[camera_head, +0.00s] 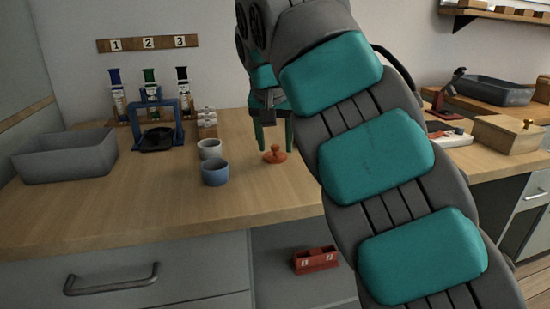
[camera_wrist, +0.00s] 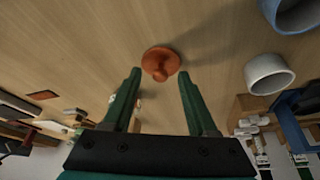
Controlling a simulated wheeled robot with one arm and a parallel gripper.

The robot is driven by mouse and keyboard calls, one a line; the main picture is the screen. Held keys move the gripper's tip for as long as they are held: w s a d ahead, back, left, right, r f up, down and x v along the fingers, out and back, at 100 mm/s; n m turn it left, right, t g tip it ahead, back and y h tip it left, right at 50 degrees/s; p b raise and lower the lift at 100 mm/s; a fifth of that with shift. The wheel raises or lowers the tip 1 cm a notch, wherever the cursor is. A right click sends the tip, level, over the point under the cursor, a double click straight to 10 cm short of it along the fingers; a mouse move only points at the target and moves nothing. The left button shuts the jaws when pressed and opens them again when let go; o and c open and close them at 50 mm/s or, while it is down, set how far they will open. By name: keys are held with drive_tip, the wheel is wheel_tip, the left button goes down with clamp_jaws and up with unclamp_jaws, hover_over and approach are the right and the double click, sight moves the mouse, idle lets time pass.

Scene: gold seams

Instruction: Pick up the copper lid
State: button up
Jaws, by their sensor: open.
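The copper lid (camera_head: 275,154) is a small orange-brown disc with a knob, lying knob up on the wooden counter. In the wrist view the lid (camera_wrist: 160,63) lies beyond the fingertips, roughly centred between them. My gripper (camera_head: 273,146) is above and around the lid's place in the head view, pointing down with green fingers. In the wrist view my gripper (camera_wrist: 159,72) is open, with nothing between its fingers. I cannot tell exactly how high the fingertips are above the lid.
A blue cup (camera_head: 215,173) and a white cup (camera_head: 209,149) stand just left of the lid. A grey bin (camera_head: 65,157) is at the far left. A blue stand (camera_head: 157,125) is behind. The counter in front of the lid is clear.

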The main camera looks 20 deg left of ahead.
clamp_jaws()
idle(0.5)
